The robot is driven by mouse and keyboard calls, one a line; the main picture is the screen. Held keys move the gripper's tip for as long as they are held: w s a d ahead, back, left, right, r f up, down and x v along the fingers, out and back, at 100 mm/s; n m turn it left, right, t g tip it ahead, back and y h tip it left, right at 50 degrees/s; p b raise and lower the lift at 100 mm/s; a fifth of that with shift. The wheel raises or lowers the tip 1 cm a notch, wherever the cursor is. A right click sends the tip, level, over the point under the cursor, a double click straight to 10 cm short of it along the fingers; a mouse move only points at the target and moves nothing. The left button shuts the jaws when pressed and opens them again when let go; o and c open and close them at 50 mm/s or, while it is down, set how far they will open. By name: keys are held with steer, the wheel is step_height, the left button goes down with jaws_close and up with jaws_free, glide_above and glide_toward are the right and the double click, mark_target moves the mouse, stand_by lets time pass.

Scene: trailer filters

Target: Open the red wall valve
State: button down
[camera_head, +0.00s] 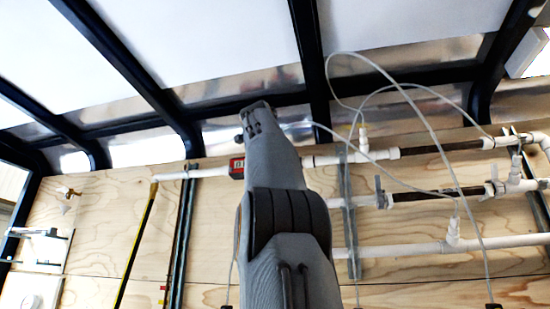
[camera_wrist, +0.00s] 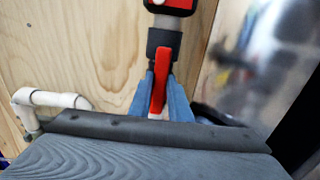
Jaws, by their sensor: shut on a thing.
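The red valve handle (camera_wrist: 159,82) shows in the middle of the wrist view, below a dark grey collar (camera_wrist: 164,40) on the pipe. My gripper (camera_wrist: 158,98) has its two blue fingers on either side of the handle and is shut on it. The handle's lower end is partly hidden by the fingers and the grey body of my wrist. In the head view my grey arm reaches up toward the wall pipe and hides the valve and the gripper.
A red box-shaped device (camera_head: 237,168) sits on the upper white pipe (camera_head: 325,160), left of my arm; a red device also tops the wrist view (camera_wrist: 172,5). Clear hoses (camera_head: 420,115) loop at the right. A white pipe elbow (camera_wrist: 45,97) lies left in the wrist view.

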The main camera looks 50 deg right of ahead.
steer(key=c, duration=1.6)
jaws_free()
steer(key=shift+s, duration=0.1)
steer(key=shift+c, duration=0.2)
steer(key=b+v, duration=0.3)
steer(key=v, duration=0.4)
steer(key=shift+s+a, duration=0.2)
steer(key=shift+a, duration=0.15)
steer(key=shift+w, duration=0.1)
